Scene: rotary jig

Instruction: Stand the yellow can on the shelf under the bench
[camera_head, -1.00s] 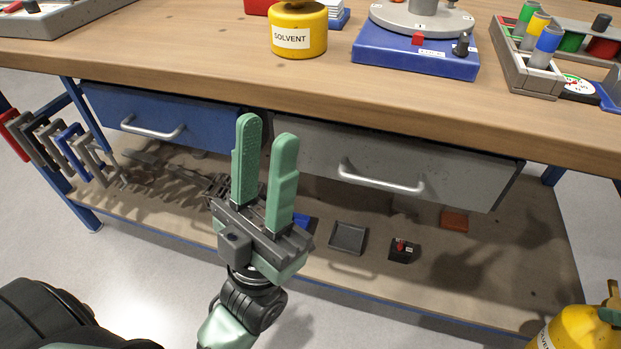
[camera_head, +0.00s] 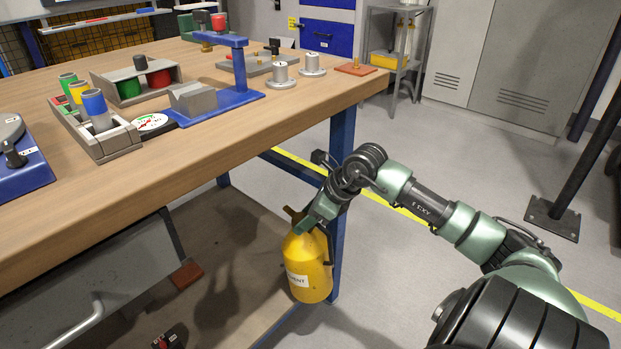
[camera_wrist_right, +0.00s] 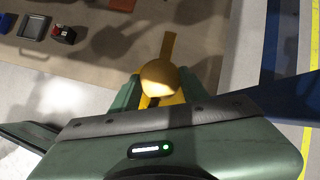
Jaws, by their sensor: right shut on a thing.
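The yellow can (camera_head: 308,277) hangs upright below the level of the bench top, at the right end of the bench near a blue leg. My right gripper (camera_head: 312,228) is shut on its top. In the right wrist view the can (camera_wrist_right: 160,78) sits between the fingers of my right gripper (camera_wrist_right: 156,95), with the brown shelf (camera_wrist_right: 105,62) behind it. The shelf also shows below the bench in the head view (camera_head: 228,238). I cannot tell whether the can's base touches the shelf. My left gripper is out of view.
A blue bench leg (camera_head: 342,150) stands right beside the can. A grey drawer (camera_head: 110,290) hangs above the shelf. A reddish block (camera_head: 186,274) and a small black box with a red knob (camera_head: 167,341) lie on the shelf. Shelf space left of the can looks clear.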

